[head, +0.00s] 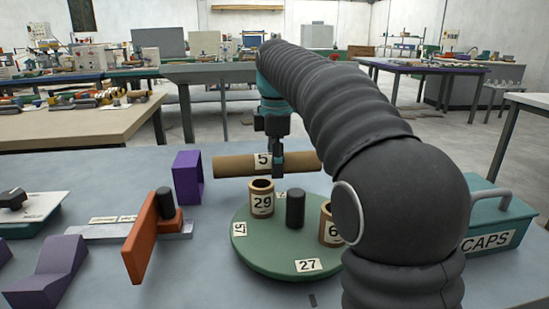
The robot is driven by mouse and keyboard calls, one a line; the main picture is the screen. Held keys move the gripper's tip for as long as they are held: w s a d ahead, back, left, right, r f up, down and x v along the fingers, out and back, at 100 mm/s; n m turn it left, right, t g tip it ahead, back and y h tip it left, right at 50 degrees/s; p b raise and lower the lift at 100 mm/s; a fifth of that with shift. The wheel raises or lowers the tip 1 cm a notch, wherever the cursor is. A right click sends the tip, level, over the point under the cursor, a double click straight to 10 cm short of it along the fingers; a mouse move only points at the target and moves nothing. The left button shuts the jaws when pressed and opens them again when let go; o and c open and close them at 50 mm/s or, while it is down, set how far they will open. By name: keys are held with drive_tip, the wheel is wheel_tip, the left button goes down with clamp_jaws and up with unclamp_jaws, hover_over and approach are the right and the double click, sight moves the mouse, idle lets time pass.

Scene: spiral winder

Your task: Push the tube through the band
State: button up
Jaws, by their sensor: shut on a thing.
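The brown tube (235,166) carries a label 5 and lies level in the air above the back of the green turntable. My gripper (278,166) is shut around it, right of the label, pointing down. A purple square hoop (186,178), which looks like the band, stands upright on the grey table at left. The tube's left end is just right of the hoop in the picture. It appears apart from it, but I cannot tell the exact gap in depth. The hoop's opening is seen at a slant.
The green turntable (262,254) bears short tubes 29 (262,203) and 6 (330,234) and a dark central post (295,208). An orange plate (140,242) stands left. A purple wedge block (48,272) lies front left. A teal CAPS box (492,222) stands right.

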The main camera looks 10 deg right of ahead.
sight(229, 174)
drive_tip(key=shift+f+b, duration=0.3)
drive_tip(key=shift+f, duration=0.8)
drive_tip(key=shift+a, duration=0.1)
drive_tip(key=shift+w+a+b, duration=0.2)
drive_tip(key=shift+a+b, duration=0.2)
drive_tip(key=shift+a, duration=4.75)
drive_tip(key=shift+f, duration=0.45)
drive_tip(key=shift+f, duration=0.1)
drive_tip(key=o, duration=1.3)
drive_tip(key=shift+c, duration=0.2)
